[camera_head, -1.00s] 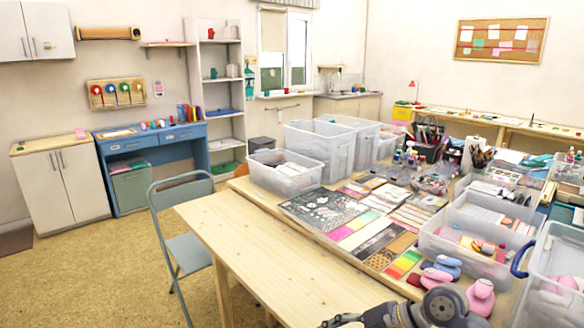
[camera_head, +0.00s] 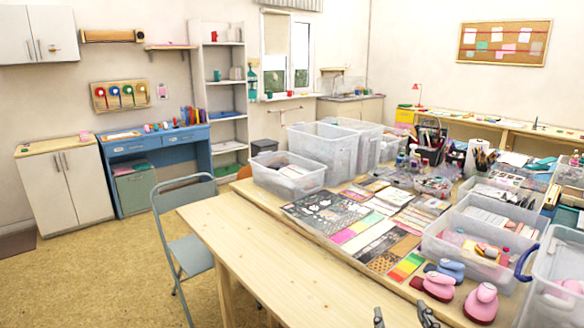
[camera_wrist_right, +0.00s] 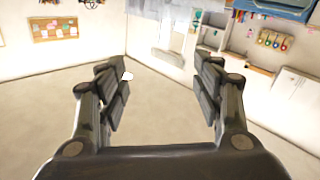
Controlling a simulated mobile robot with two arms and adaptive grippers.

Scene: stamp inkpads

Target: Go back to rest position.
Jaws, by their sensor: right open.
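My right gripper (camera_head: 402,318) shows only at the bottom edge of the head view, over the front edge of the wooden table (camera_head: 245,250). Its two dark fingers are apart with nothing between them. In the right wrist view the gripper (camera_wrist_right: 165,85) is also open and empty, and it faces the room's walls. My left gripper is not in view.
Pink stampers (camera_head: 482,302) and a blue one (camera_head: 452,270) stand on the table close to the right gripper. Clear plastic bins (camera_head: 330,150) and sheets of paper (camera_head: 335,215) cover much of the table. A folding chair (camera_head: 185,225) stands at the left.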

